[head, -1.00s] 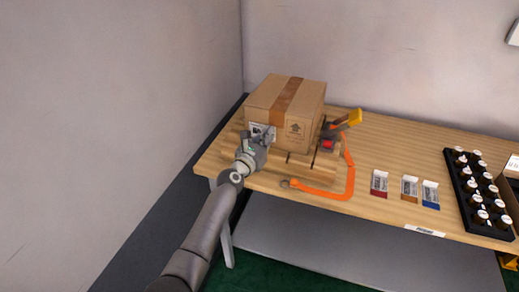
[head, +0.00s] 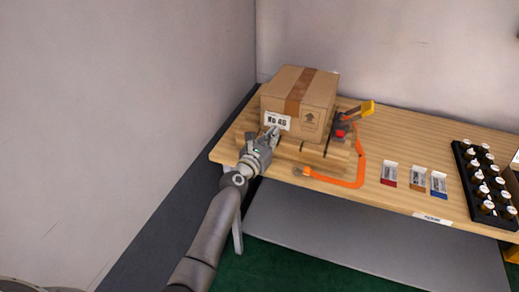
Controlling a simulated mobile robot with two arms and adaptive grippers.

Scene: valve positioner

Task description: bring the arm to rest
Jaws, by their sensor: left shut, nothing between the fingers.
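My left arm (head: 211,229) reaches in from the bottom left of the head view toward the table's left end. My left gripper (head: 273,135) is shut and empty, in front of the cardboard box at its lower left, just below the white label (head: 277,121). Whether the fingertips touch the box or pallet cannot be told. The cardboard box (head: 312,97) sits closed on a small wooden pallet (head: 312,151). My right gripper is not in view.
An orange strap (head: 350,184) with a yellow-handled ratchet (head: 360,110) lies right of the box. Small cartons (head: 418,177) and a black tray of bottles (head: 470,186) stand farther right on the wooden table (head: 400,140). A wall (head: 120,120) stands left.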

